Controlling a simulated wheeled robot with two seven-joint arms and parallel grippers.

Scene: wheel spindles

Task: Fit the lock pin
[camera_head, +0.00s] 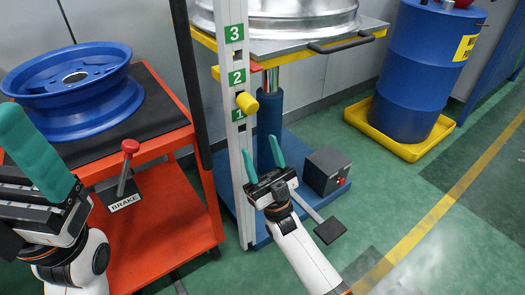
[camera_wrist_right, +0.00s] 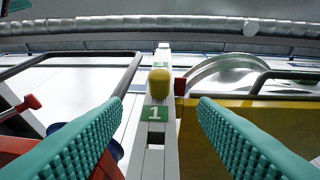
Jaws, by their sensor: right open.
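A yellow knob, which looks like the lock pin's head (camera_head: 247,102), sticks out of the front of a white upright post (camera_head: 233,60) near its label 1, below label 2. It also shows in the right wrist view (camera_wrist_right: 159,82), just above the green label 1. How deep the pin sits is hidden. My right gripper (camera_head: 263,158) is open and empty, below the knob and in front of the post. In its wrist view the teal fingers lie apart, on either side of the post. My left gripper (camera_head: 35,150) is at the left edge, partly out of frame.
A lift table (camera_head: 320,45) with a silver wheel stands behind the post. A red cart (camera_head: 170,215) with a blue rim (camera_head: 70,90) and a brake lever (camera_head: 129,160) is left. A pedal (camera_head: 329,230) lies right of my right arm. A blue drum (camera_head: 425,65) stands at the back right.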

